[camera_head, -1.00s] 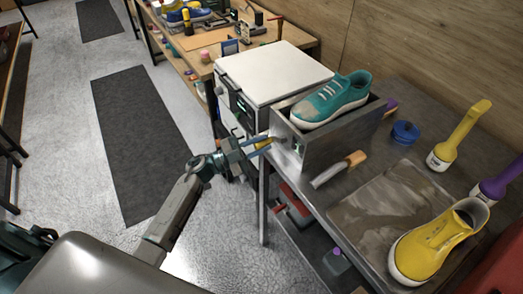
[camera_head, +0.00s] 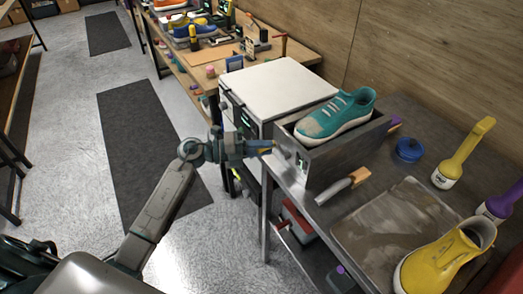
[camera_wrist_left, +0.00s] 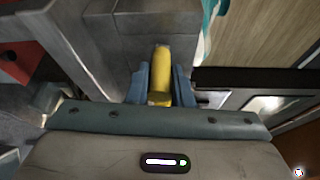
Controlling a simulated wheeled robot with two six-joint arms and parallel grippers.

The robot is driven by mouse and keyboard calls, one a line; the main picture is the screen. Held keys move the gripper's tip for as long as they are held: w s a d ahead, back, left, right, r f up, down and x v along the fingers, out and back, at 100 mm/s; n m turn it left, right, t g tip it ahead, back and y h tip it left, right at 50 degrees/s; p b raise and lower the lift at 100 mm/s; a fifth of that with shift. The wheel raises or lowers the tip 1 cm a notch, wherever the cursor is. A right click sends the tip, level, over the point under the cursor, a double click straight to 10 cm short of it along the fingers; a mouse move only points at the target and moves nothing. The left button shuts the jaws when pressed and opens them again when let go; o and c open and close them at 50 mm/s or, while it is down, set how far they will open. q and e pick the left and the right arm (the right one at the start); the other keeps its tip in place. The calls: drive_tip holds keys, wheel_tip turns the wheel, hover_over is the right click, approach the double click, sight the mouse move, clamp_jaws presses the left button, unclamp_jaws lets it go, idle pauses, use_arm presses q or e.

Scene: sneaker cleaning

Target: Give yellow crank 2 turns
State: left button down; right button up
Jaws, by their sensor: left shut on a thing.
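The yellow crank handle (camera_wrist_left: 161,68) sits between the two blue fingers of my left gripper (camera_wrist_left: 161,84), which is shut on it. In the head view the left gripper (camera_head: 260,147) is at the left side of a grey metal box (camera_head: 330,165), and only a small bit of the crank shows past the fingers. The crank's hub on the box side is partly hidden. A teal sneaker (camera_head: 338,116) rests on top of the box. My right gripper is not in view.
A white-topped unit (camera_head: 275,82) stands behind the gripper. On the bench are an orange-handled tool (camera_head: 345,186), a blue round container (camera_head: 408,150), a yellow brush (camera_head: 465,153), a dark mat (camera_head: 390,225) and a yellow sneaker (camera_head: 440,262). Open floor lies left of the bench.

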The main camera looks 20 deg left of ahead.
use_arm(q)
drive_tip(key=shift+s+d+r+m+y, duration=0.15)
drive_tip(key=shift+r+m+y, duration=0.2)
drive_tip(key=shift+m, duration=0.4)
drive_tip(key=shift+s+d+r+m+y, duration=0.15)
drive_tip(key=shift+r+m+y, duration=0.15)
drive_tip(key=shift+m, duration=0.45)
drive_tip(key=shift+w, duration=0.1)
drive_tip(key=c, duration=1.3)
unclamp_jaws()
drive_tip(key=shift+d+r, duration=0.1)
drive_tip(key=shift+s+a, duration=0.2)
drive_tip(key=shift+a, duration=0.2)
drive_tip(key=b+v, duration=0.3)
drive_tip(key=v, duration=0.7)
drive_tip(key=shift+b, duration=0.3)
